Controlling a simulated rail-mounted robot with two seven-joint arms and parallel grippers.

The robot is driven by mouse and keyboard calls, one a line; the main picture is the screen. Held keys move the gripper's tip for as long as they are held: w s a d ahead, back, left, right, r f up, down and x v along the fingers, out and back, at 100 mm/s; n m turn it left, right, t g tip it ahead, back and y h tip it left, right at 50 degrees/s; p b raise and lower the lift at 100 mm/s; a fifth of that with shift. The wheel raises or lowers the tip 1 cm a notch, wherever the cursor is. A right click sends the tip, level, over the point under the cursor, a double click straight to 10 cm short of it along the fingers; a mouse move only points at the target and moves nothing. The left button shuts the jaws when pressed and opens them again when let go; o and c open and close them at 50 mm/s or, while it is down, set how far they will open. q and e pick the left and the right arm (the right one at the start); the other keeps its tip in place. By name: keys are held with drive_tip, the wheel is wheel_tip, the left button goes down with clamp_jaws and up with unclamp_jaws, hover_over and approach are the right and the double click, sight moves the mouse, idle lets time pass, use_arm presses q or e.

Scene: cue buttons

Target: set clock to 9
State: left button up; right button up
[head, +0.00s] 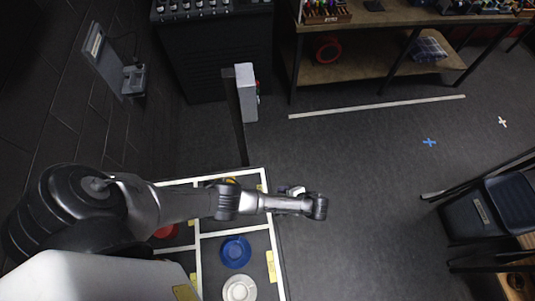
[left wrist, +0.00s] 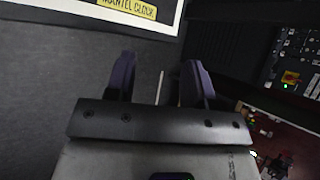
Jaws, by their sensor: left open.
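A yellow label reading "MANTEL CLOCK" (left wrist: 128,7) sits by a white border at the top of the left wrist view. I cannot make out a clock face or hands in either view. My left gripper (left wrist: 157,78) is open and empty, its two dark fingers apart over grey floor. In the head view my left arm reaches across the white-framed board (head: 198,262), and its wrist end lies past the board's right edge. The arm hides part of the board's upper cells. My right gripper is not in view.
The board holds a blue round button (head: 236,251), a white round one (head: 239,288) and a red one (head: 166,231). A grey post-mounted box (head: 246,92) stands beyond it.

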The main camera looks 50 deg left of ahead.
use_arm(q)
drive_tip(key=shift+s+a+f+n+g+b, duration=0.2)
drive_tip(key=shift+s+a+f+g+b, duration=0.3)
drive_tip(key=shift+s+a+f, duration=1)
drive_tip(key=shift+s+a+f+n+g+b, duration=0.2)
drive_tip(key=shift+s+a+f+g+b, duration=0.35)
drive_tip(key=shift+s+a, duration=1.65)
drive_tip(key=shift+s+a+f+n+g+b, duration=0.25)
drive_tip(key=shift+s+a+f+g, duration=0.4)
drive_tip(key=shift+s+a+f, duration=0.9)
drive_tip(key=shift+s+a+r, duration=0.1)
drive_tip(key=shift+a+r, duration=0.2)
drive_tip(key=shift+a, duration=0.2)
drive_tip(key=shift+c, duration=0.4)
